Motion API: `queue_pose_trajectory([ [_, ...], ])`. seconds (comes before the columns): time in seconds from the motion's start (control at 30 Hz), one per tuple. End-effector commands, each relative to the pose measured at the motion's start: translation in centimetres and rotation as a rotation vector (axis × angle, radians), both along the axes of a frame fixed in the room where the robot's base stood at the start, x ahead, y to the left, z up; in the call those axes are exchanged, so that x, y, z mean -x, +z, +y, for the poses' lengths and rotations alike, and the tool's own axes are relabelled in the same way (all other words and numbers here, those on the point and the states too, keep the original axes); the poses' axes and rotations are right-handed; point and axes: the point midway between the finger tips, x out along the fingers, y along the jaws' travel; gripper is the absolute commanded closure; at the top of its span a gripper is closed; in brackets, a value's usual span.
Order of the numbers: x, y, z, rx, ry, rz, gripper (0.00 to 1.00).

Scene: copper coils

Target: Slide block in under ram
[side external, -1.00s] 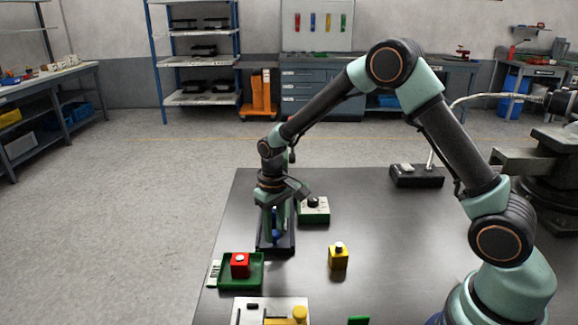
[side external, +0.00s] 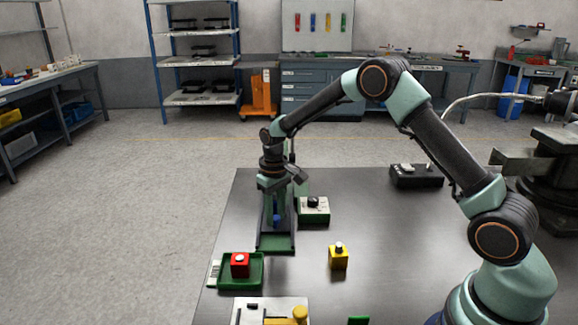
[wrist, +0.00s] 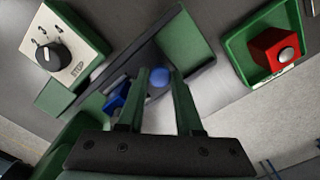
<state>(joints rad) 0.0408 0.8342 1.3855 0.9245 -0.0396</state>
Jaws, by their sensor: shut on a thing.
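My gripper (side external: 275,222) points down over the dark press with its green plate (side external: 275,243). It is shut on a blue block (side external: 277,217), mostly hidden by the fingers in the side view. In the wrist view, its round blue knob (wrist: 160,77) shows between the fingertips. Another blue patch (wrist: 118,97) shows left of the fingers; I cannot tell whether it belongs to the block. The press's dark frame and green plate (wrist: 185,40) run diagonally in the wrist view. The ram is hidden or not clearly distinguishable, and I cannot tell whether the block touches the plate.
A box with a black dial (side external: 313,207) stands right of the press. A red block (side external: 240,264) sits in a green tray (side external: 257,272) at front left. A yellow block (side external: 339,260) stands at front right. The table's middle right is clear.

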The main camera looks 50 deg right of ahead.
Motion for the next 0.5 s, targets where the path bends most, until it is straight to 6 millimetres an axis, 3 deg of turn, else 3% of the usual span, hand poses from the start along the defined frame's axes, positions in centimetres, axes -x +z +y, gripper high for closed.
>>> queue_pose_trajectory([
  [0.2,-1.5,0.1,-1.4,0.000,0.000,-0.008,1.00],
  [0.5,-1.6,0.2,-1.5,0.001,0.001,-0.009,1.00],
])
